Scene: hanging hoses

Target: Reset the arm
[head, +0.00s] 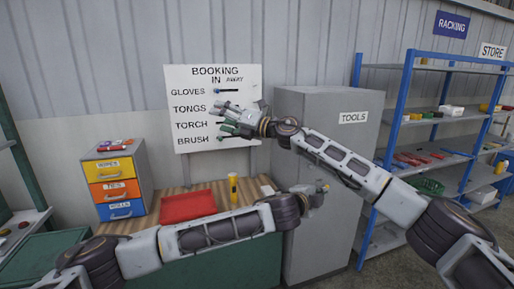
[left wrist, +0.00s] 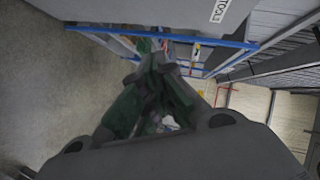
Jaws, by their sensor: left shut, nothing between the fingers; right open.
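My left arm comes in low from the left across the front of the bench. Its gripper (head: 320,190) is at the grey cabinet's front, mostly hidden behind its own wrist. In the left wrist view its green-padded fingers (left wrist: 160,75) are together, with nothing seen held. My right arm crosses from the right above the left one. Its gripper (head: 230,117) is open and empty in front of the booking board (head: 215,75), by the torch row. I cannot tell whether it touches the board.
A grey tools cabinet (head: 335,105) stands right of the bench. A red tray (head: 188,206) and a yellow cylinder (head: 233,188) are on the bench, beside a drawer unit (head: 118,166). Blue racking (head: 405,95) stands at right. The floor (head: 345,262) by the cabinet is clear.

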